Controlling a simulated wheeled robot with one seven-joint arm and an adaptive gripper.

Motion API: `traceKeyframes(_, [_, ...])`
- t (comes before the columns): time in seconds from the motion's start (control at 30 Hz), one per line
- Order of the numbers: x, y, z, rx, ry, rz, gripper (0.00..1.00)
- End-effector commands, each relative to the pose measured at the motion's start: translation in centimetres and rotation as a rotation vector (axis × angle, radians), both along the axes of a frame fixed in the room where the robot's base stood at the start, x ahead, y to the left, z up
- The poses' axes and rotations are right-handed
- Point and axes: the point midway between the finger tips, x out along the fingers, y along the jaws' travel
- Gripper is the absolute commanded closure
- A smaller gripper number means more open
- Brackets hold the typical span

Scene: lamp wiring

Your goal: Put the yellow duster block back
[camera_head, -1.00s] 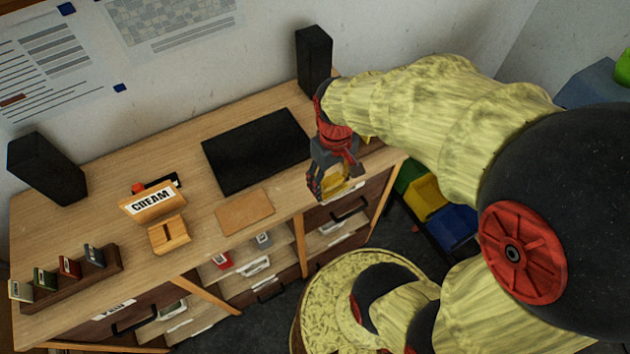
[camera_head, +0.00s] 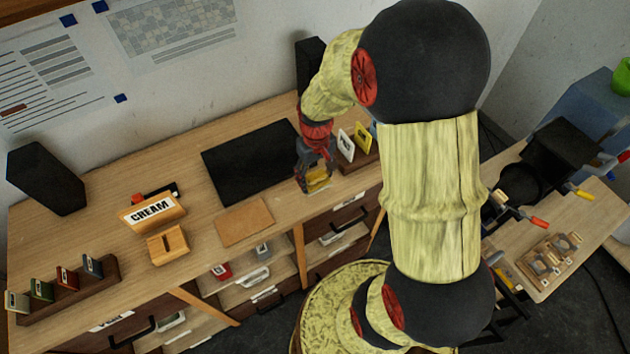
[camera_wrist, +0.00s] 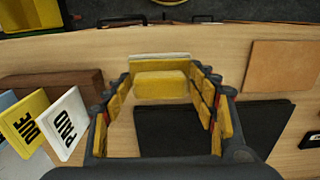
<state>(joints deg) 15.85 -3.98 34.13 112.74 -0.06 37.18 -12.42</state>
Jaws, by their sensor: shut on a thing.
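The yellow duster block (camera_wrist: 160,85) is between the fingers of my gripper in the wrist view, with a pale strip along its far side. In the head view the block (camera_head: 318,185) shows low at the fingertips, partly hidden by them. My gripper (camera_head: 316,178) is shut on it over the desk's front right part, just right of the black mat (camera_head: 255,160). I cannot tell whether the block touches the desk top.
A brown rack (camera_head: 358,163) with a white card (camera_head: 346,145) and a yellow card (camera_head: 363,138) stands close to the right of my gripper. A tan pad (camera_head: 244,222), a CREAM sign (camera_head: 152,210) and a slotted wooden block (camera_head: 168,246) lie left.

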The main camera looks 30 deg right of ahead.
Motion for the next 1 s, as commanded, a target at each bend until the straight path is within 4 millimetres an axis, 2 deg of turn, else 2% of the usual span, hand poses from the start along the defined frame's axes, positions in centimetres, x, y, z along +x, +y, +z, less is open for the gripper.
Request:
traceKeyframes(0.23, [1.0, -0.2, -1.2, 0.000, 0.001, 0.000, 0.66])
traceKeyframes(0.43, [0.9, -0.2, -3.9, 0.001, 0.002, 0.000, 0.66])
traceKeyframes(0.83, [1.0, -0.3, -4.5, 0.000, -0.001, 0.000, 0.66])
traceKeyframes(0.87, [1.0, -0.3, -4.5, 0.000, -0.001, 0.000, 0.42])
traceKeyframes(1.0, [1.0, -0.3, -4.4, 0.000, -0.001, 0.000, 0.34])
